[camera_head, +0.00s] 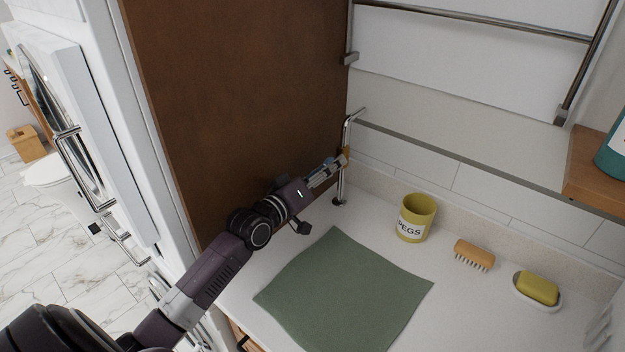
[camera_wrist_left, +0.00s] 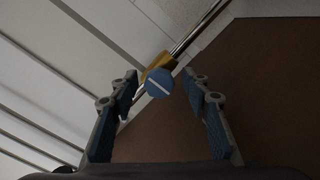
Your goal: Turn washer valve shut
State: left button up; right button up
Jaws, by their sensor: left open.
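The washer valve has a round blue knob (camera_wrist_left: 158,84) with a pale line across its face. It sits on a brass body (camera_wrist_left: 161,65) on a thin chrome pipe (camera_wrist_left: 198,28). In the head view the brass part (camera_head: 346,153) shows on the upright pipe (camera_head: 341,187) beside the brown panel. My left gripper (camera_head: 334,168) reaches up to the valve from the left and hides most of the knob there. In the left wrist view its two blue-padded fingers are apart, with the knob between and just beyond their tips. I cannot tell whether they touch it. My right gripper is not in view.
A brown panel (camera_head: 240,90) stands close to the left arm. On the counter are a green cloth (camera_head: 345,290), a yellow PEGS pot (camera_head: 416,215), a brush (camera_head: 474,252) and soap in a dish (camera_head: 538,304). A metal rail (camera_head: 480,165) runs along the wall.

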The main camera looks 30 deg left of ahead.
pick_arm(q)
jog(key=s+a, duration=0.1)
jog(key=s, duration=0.9)
jog(key=shift+s+a, duration=0.25)
jog(key=shift+s, duration=0.05)
jog(key=shift+r, duration=0.1)
